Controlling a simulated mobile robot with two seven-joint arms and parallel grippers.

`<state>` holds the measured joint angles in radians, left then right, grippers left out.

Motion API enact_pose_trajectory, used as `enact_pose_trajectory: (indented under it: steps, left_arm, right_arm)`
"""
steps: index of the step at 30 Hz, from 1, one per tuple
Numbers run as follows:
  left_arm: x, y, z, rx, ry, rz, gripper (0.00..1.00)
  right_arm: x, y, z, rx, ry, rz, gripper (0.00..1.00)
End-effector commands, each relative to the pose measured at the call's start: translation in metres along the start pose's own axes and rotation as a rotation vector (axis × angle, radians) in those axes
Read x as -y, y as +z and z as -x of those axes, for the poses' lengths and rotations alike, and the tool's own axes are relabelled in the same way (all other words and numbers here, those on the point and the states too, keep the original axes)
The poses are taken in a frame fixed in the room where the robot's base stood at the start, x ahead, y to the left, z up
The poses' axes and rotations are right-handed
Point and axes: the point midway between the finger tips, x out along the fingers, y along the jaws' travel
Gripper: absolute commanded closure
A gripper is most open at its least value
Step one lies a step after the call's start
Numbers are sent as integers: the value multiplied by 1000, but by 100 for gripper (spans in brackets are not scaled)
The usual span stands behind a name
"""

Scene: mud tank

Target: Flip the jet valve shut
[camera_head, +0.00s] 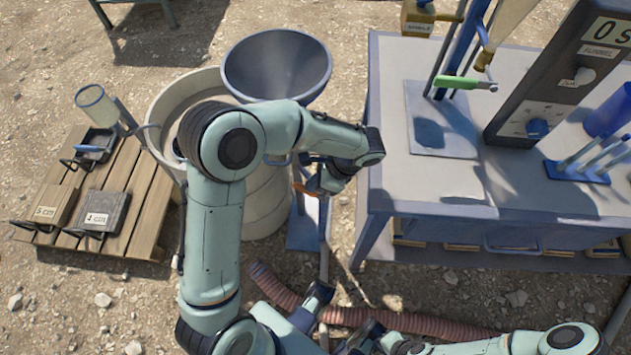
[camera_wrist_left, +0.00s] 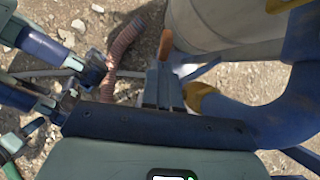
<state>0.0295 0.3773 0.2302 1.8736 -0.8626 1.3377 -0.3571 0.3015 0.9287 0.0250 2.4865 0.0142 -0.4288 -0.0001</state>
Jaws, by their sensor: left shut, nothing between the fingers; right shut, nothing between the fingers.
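The jet valve's orange handle (camera_head: 300,188) shows beside the pale tank, partly hidden by my left wrist. In the left wrist view the orange handle (camera_wrist_left: 165,45) stands roughly upright next to the tank wall. My left gripper (camera_head: 318,187) is shut and empty, close to the handle. The left wrist view shows its gripper body along the lower edge, with the handle ahead. I cannot tell whether the fingers touch the handle. My right arm (camera_head: 510,346) lies low along the bottom of the head view. Its gripper is shut and empty, with the fingertips hard to make out.
A blue funnel (camera_head: 277,62) sits over the pale tank (camera_head: 268,205). A ribbed reddish hose (camera_head: 415,322) runs along the ground. A blue-grey workbench (camera_head: 390,150) stands at right, with a green lever (camera_head: 455,82). A wooden pallet (camera_head: 150,205) with labelled weights is at left.

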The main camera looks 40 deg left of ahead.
Motion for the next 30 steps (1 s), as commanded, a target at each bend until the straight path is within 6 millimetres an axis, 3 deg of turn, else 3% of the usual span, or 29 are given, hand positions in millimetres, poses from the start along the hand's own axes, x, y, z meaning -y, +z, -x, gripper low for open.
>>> enact_pose_trajectory:
  steps: [8,17,30]
  left_arm:
    - [0,6,-4,-58,0,2,100]
    - [0,18,-20,-257,2,7,100]
    - [0,25,-45,-247,1,0,100]
  right_arm:
    - [0,1,2,3,1,0,100]
    - [1,4,6,10,2,-1,100]
    - [0,4,5,10,3,-1,100]
